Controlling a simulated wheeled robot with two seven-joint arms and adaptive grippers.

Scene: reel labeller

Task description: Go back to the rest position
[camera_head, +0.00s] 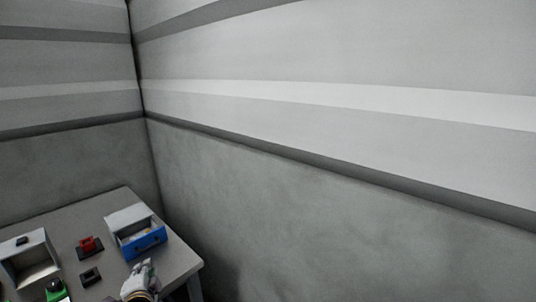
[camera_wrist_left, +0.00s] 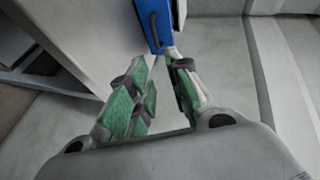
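My left gripper (camera_head: 143,268) is at the table's front right, just in front of the blue drawer front (camera_head: 150,243) in the head view. In the left wrist view, its green-padded fingers (camera_wrist_left: 163,68) stand apart with a narrow gap, and I see nothing gripped. The blue drawer front (camera_wrist_left: 158,18) is just beyond the fingertips there, with a dark handle on it. Whether the fingertips touch it I cannot tell. The drawer stands out from its white-topped box (camera_head: 128,215), showing its inside. My right gripper is in neither view.
The grey table (camera_head: 115,203) fills the lower left. On it are an open grey box (camera_head: 40,252), a red part on a dark base (camera_head: 89,244), a small black part (camera_head: 90,276) and a green-topped item (camera_head: 57,288). Grey walls stand behind; the floor right of the table looks clear.

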